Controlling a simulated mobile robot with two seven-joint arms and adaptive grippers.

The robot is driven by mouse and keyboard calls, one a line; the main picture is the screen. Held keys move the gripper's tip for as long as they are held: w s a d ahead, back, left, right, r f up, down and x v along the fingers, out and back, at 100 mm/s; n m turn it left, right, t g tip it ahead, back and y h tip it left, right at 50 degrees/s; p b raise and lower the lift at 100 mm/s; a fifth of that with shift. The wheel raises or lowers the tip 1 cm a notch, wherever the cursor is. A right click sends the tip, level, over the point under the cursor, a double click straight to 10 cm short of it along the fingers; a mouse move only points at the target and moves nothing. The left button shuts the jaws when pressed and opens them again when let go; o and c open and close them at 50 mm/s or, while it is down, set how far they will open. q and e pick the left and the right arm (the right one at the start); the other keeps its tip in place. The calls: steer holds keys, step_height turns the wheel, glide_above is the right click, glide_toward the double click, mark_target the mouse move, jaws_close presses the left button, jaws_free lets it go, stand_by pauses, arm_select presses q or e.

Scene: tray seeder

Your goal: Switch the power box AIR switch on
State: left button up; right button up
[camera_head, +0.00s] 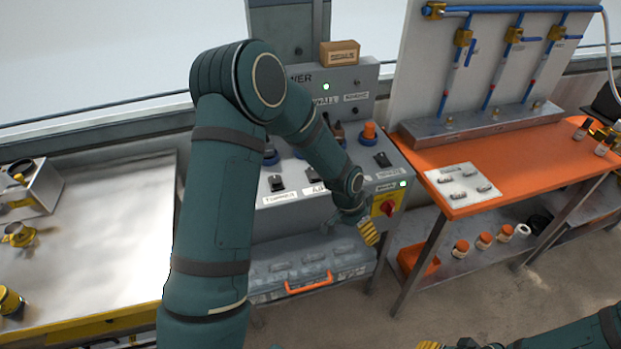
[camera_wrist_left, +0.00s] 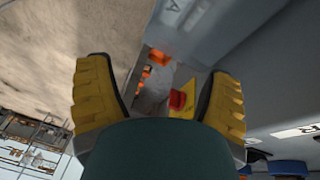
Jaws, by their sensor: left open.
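The grey power box (camera_head: 285,215) stands left of the orange table, with black rocker switches on its sloping top. One switch (camera_head: 313,175) sits above a label starting with "A" (camera_head: 315,188), partly hidden by my left forearm; its position is not clear. My left gripper (camera_head: 366,229) is in front of the box's right front, below the switches, beside a red rotary knob (camera_head: 388,208) on a yellow plate. In the left wrist view its two yellow fingers (camera_wrist_left: 160,100) are apart, with nothing held; the red knob (camera_wrist_left: 178,100) shows between them. My right gripper (camera_head: 432,345) is barely in view at the bottom edge.
Blue and orange connectors (camera_head: 369,132) stand behind the switches. The orange table (camera_head: 520,155) is at right, a metal bench (camera_head: 110,230) at left. Green lamps (camera_head: 403,184) are lit.

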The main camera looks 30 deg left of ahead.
arm_select(q)
steer(key=w+a+r+m+y+b, duration=0.15)
steer(key=w+a+r, duration=0.25)
steer(key=a+r, duration=0.45)
steer(key=w+a+r+m+y+b, duration=0.1)
steer(key=w+a+r+m+y, duration=0.2)
steer(key=a+r, duration=0.55)
steer(key=shift+n, duration=0.35)
steer(key=b+x, duration=0.2)
steer(key=x, duration=1.2)
steer(key=shift+d, duration=0.15)
steer(key=shift+r, duration=0.1)
steer(key=c, duration=1.2)
